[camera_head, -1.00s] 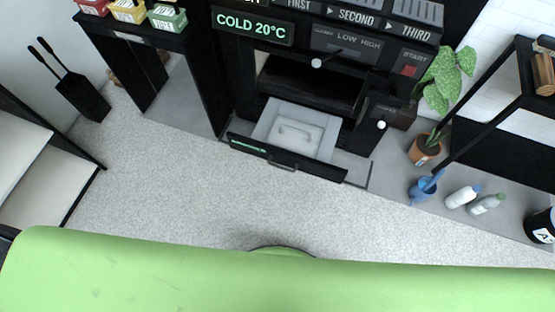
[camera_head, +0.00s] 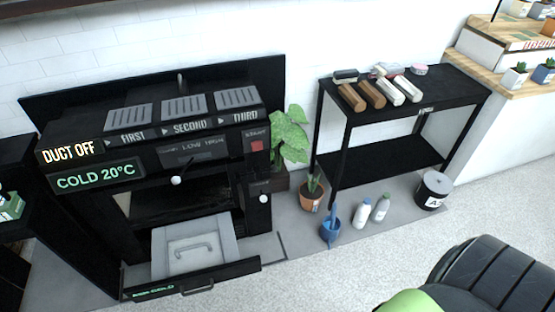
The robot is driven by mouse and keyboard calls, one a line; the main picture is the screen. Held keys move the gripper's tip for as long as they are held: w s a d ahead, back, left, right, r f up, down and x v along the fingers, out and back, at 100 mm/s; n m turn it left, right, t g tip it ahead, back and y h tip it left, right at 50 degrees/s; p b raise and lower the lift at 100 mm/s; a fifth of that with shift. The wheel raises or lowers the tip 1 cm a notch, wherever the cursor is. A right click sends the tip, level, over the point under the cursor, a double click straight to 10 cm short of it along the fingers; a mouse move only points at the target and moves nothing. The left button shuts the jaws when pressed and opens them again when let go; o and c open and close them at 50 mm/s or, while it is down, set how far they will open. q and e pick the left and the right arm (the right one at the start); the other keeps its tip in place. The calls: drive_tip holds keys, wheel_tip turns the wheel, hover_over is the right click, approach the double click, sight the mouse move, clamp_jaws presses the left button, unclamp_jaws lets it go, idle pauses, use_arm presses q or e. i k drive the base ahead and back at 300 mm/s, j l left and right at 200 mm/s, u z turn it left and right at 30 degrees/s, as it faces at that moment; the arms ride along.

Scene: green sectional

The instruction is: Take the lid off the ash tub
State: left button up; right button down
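The ash tub (camera_head: 432,196) is a black round bin with a white label showing an "A". It stands on the grey floor strip by the right end of the black side table. Its grey lid (camera_head: 437,182) sits on top of it. Neither of my grippers shows in the head view.
A black stove (camera_head: 180,170) with an open drawer (camera_head: 190,270) stands at left. A black table (camera_head: 385,116) holds logs and small items.

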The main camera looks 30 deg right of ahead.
sight(438, 183)
drive_tip(key=z, duration=2.4)
drive_tip(key=i+l+u, duration=0.1)
drive_tip(key=i, duration=0.3)
drive_tip(key=i+l+u, duration=0.1)
drive_tip(key=i+l, duration=0.15)
drive_tip(key=i, duration=0.15)
drive_tip(key=i+l, duration=0.25)
drive_tip(key=i+u, duration=0.05)
drive_tip(key=i, duration=0.05)
